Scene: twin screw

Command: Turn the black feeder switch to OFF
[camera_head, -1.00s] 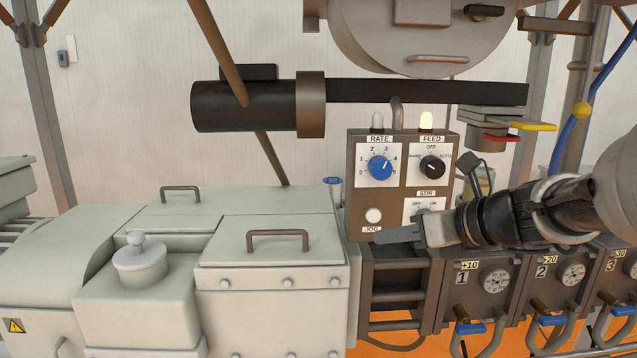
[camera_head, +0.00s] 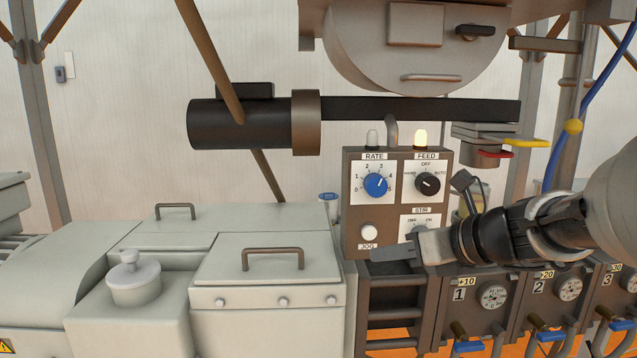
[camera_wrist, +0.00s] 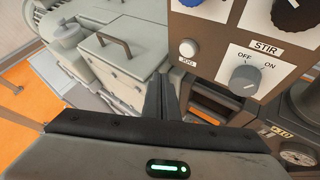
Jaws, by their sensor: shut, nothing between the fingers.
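The black feeder switch (camera_head: 428,184) is a round knob under the FEED label on the brown control panel (camera_head: 384,154). OFF is marked at its top, with HAND on the left and AUTO on the right. The fingers also show in the wrist view (camera_wrist: 168,98). No contact with the switch shows.
A blue RATE knob (camera_head: 376,185) sits left of the switch. A white JOG button (camera_head: 369,232) and grey STIR knob (camera_wrist: 244,80) are lower down. A black bar (camera_head: 420,109) crosses above the panel. Gauges (camera_head: 493,296) stand below my arm.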

